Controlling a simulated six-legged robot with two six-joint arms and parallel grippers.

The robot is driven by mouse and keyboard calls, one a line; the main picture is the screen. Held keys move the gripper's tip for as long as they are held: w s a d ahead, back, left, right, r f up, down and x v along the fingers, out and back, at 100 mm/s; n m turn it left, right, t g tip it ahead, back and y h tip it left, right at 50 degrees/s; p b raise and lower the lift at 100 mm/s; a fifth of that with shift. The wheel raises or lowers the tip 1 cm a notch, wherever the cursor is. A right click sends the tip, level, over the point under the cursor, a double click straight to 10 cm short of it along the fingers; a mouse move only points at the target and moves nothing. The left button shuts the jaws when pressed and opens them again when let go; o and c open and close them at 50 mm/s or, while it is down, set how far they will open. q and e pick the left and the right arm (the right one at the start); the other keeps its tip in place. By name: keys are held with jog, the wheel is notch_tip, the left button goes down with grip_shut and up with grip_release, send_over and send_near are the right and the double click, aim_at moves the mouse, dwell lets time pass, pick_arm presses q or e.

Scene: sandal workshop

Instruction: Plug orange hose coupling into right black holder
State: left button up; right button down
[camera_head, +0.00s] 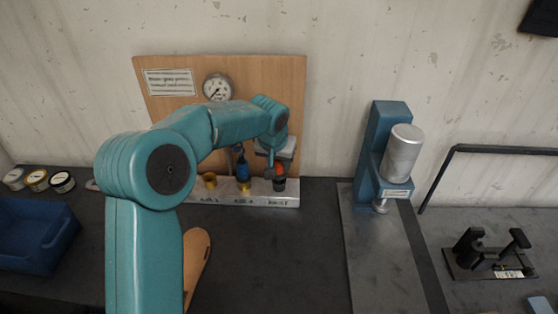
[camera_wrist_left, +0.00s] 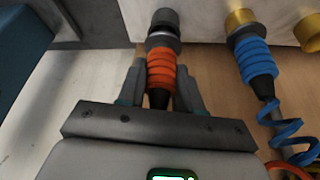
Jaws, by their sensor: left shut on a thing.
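The orange hose coupling (camera_head: 280,172) is held upright directly over the right black holder (camera_head: 279,185) on the pale rail. In the left wrist view the ribbed orange coupling (camera_wrist_left: 161,70) is between the fingers of my left gripper (camera_wrist_left: 160,88), which is shut on it. Its metal collar is in line with the black holder (camera_wrist_left: 165,18) and appears to meet it. I cannot tell how deep it sits. My left gripper (camera_head: 277,158) partly hides the coupling's top in the head view. My right gripper is not in view.
A blue coupling (camera_wrist_left: 252,57) with a coiled blue hose stands in the middle brass holder, close beside. The left brass holder (camera_head: 209,181) is empty. A wooden board with a gauge (camera_head: 217,87) rises behind. A teal press (camera_head: 384,150) stands to the right.

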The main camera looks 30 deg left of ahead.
pick_arm(q)
jog(key=shift+f+b, duration=0.75)
jog(key=shift+f, duration=0.15)
jog(key=o, duration=1.2)
notch_tip(320, 180, up, 10)
jog(key=p, duration=0.7)
jog(key=shift+r+p, duration=0.1)
jog(key=shift+p, duration=0.25)
jog(key=shift+s, duration=0.15)
